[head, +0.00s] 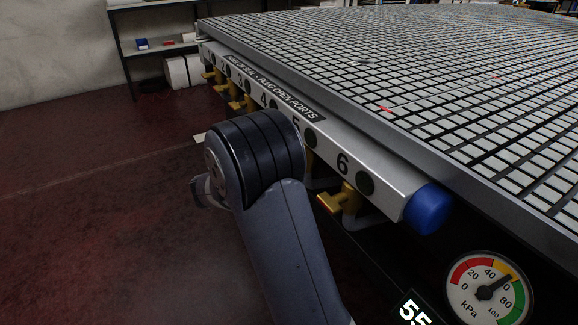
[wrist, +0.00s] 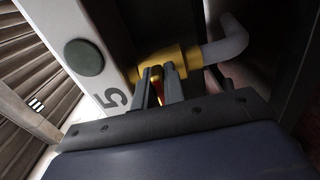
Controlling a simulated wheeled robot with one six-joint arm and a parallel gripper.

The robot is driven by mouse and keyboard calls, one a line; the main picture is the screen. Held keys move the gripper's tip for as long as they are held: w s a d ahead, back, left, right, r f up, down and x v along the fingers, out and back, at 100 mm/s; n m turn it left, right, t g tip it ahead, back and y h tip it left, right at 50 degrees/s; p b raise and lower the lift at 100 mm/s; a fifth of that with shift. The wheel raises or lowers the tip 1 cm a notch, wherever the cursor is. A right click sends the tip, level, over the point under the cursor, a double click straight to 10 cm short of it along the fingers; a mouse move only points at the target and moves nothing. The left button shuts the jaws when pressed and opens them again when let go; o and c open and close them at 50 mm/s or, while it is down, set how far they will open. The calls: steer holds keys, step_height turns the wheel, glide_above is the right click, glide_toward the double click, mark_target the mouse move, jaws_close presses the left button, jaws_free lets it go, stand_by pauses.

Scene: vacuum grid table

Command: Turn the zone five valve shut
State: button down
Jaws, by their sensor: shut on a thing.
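The zone five valve is a yellow brass valve (wrist: 170,60) below the number 5 on the pale manifold rail, seen in the wrist view. A grey bent pipe (wrist: 226,42) runs from it to the right. My gripper (wrist: 160,72) has its two dark fingers on either side of the valve's yellow handle and is shut on it. The fingers hide much of the handle, so its exact angle is unclear. In the head view my arm's dark joint covers most of this valve and the gripper; the number 5 (head: 296,121) shows just above the joint.
The manifold rail (head: 385,182) runs along the grid table's (head: 420,140) edge and ends in a blue cap (head: 429,208). The zone six valve (head: 341,201) is close on the right. More yellow valves (head: 240,103) line the left. A pressure gauge (head: 487,290) sits at bottom right.

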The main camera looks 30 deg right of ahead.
stand_by(0.3)
steer(key=c, duration=1.5)
jaws_free()
steer(key=a+p, duration=0.1)
steer(key=a, duration=0.4)
steer(key=a+p, duration=0.2)
steer(key=a, duration=0.3)
steer(key=shift+s+a, duration=0.2)
steer(key=shift+a, duration=0.2)
steer(key=d+b, duration=0.3)
steer(key=d, duration=0.7)
steer(key=shift+w+d+f, duration=0.1)
steer(key=shift+w+d, duration=0.05)
steer(key=shift+d, duration=0.25)
steer(key=shift+r, duration=0.2)
steer(key=shift+p, duration=0.35)
